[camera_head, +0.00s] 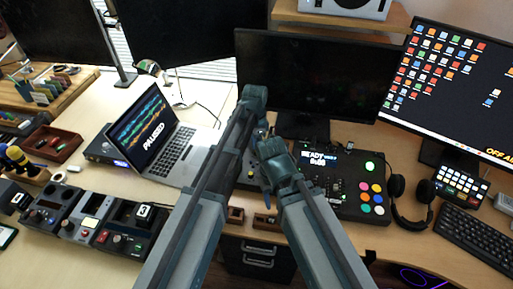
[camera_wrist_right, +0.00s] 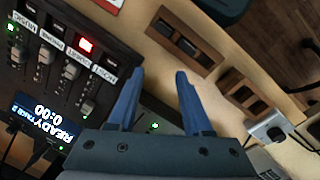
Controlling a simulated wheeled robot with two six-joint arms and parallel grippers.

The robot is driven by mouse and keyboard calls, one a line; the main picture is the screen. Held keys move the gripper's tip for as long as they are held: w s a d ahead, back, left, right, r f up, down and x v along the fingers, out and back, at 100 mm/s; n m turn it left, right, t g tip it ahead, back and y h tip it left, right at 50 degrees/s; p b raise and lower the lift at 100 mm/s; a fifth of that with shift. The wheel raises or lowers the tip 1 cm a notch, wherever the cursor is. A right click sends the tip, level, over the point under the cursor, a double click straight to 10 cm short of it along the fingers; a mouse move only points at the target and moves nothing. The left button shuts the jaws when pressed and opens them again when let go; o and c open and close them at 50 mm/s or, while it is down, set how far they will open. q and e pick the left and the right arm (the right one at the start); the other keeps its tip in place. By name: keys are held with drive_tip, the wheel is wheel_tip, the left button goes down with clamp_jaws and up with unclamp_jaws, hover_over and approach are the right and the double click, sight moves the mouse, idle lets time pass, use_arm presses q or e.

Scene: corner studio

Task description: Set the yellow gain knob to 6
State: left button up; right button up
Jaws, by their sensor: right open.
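The dark mixer console (camera_head: 345,185) stands right of centre, with a lit READY display. In the right wrist view its faders (camera_wrist_right: 65,75) and labels lie to the left of my right gripper (camera_wrist_right: 158,78), which is open with nothing between its fingertips. In the head view my right gripper (camera_head: 264,140) is at the console's left side. My left arm reaches up the middle, and its gripper (camera_head: 254,97) is too unclear to read. The arms hide part of the desk and the console's left edge.
A laptop (camera_head: 158,135) and several small control units (camera_head: 90,215) stand to the left. Headphones (camera_head: 410,200) and a keyboard (camera_head: 475,235) are to the right. A dark monitor (camera_head: 320,80) is behind. Wooden trays (camera_wrist_right: 185,40) lie near the desk's front edge.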

use_arm(q)
wheel_tip(320, 180, up, 14)
drive_tip(key=p, duration=1.4)
drive_tip(key=shift+w, duration=0.35)
use_arm(e)
wheel_tip(320, 180, up, 14)
use_arm(q)
drive_tip(key=shift+a+f, duration=0.1)
use_arm(e)
drive_tip(key=shift+f, duration=0.1)
use_arm(q)
drive_tip(key=s+a+n+t, duration=0.1)
drive_tip(key=s+a+n, duration=1.3)
drive_tip(key=s+a, duration=0.3)
drive_tip(key=s+d+m+y, duration=0.1)
drive_tip(key=s+d+m, duration=0.2)
drive_tip(key=d, duration=0.8)
drive_tip(key=shift+s+m+g, duration=0.3)
drive_tip(key=shift+s, duration=0.8)
